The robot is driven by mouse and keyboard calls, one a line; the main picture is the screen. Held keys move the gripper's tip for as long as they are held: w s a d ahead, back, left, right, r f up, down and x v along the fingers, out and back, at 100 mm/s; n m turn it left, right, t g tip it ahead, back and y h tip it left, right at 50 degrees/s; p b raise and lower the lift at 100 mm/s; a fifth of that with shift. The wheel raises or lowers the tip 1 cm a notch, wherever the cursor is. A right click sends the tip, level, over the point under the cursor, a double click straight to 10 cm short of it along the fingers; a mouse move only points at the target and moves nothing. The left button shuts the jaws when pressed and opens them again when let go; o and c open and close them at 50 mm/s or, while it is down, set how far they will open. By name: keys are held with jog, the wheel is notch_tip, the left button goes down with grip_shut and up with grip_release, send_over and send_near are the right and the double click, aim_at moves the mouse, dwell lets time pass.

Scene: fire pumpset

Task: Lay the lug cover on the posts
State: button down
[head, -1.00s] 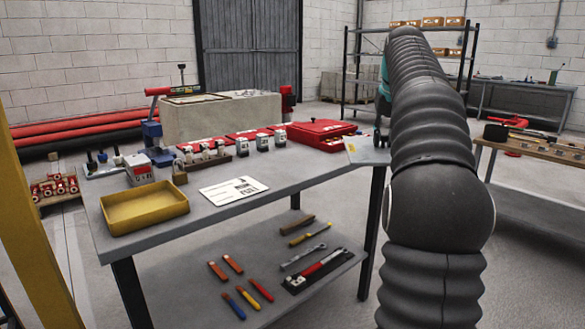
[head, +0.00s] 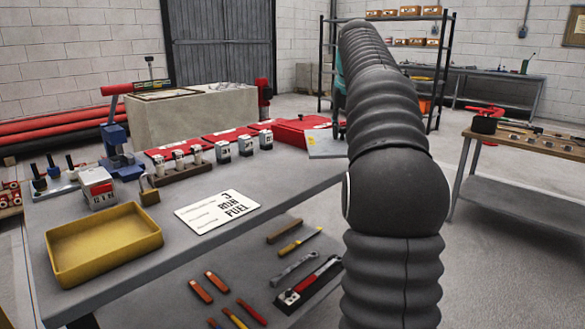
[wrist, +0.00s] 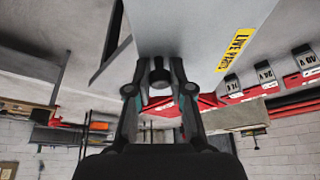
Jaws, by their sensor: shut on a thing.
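The lug cover is a flat pale grey panel with a yellow "LIVE PARTS" label; it fills the upper middle of the wrist view (wrist: 195,30). In the head view part of it shows left of my arm, above the bench's far right end (head: 325,148). My gripper (wrist: 160,84) is shut on the cover's dark round knob (wrist: 160,72). My arm hides the gripper in the head view. I cannot make out for certain which things are the posts. The cover seems held clear of the bench, though its height is hard to tell.
The grey bench (head: 185,245) carries a yellow tray (head: 105,240), a white card (head: 218,210), a padlock (head: 149,192), small grey-white units (head: 245,146) and red cases (head: 300,130). Tools lie on its lower shelf. Another bench (head: 520,140) stands right, with free floor between.

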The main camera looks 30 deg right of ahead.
aim_at(307, 143)
jog(key=w+a+f, duration=0.1)
jog(key=a+f, duration=0.1)
jog(key=w+a+f+b, duration=0.1)
jog(key=w+a, duration=0.1)
jog(key=a, duration=0.1)
jog(key=w+a+f, duration=0.1)
jog(key=a+f, duration=0.1)
jog(key=shift+w+a+f, duration=0.35)
jog(key=shift+a, duration=0.05)
notch_tip(307, 143, down, 4)
jog(key=shift+f+b, duration=0.1)
jog(key=shift+b, duration=0.65)
jog(key=c, duration=1)
grip_release()
jog(key=shift+c, duration=0.2)
jog(key=p+v, duration=0.2)
jog(key=v, duration=0.9)
jog(key=shift+s+a+r, duration=0.1)
jog(key=shift+s+r, duration=0.05)
jog(key=shift+r, duration=0.45)
jog(key=shift+a, duration=0.1)
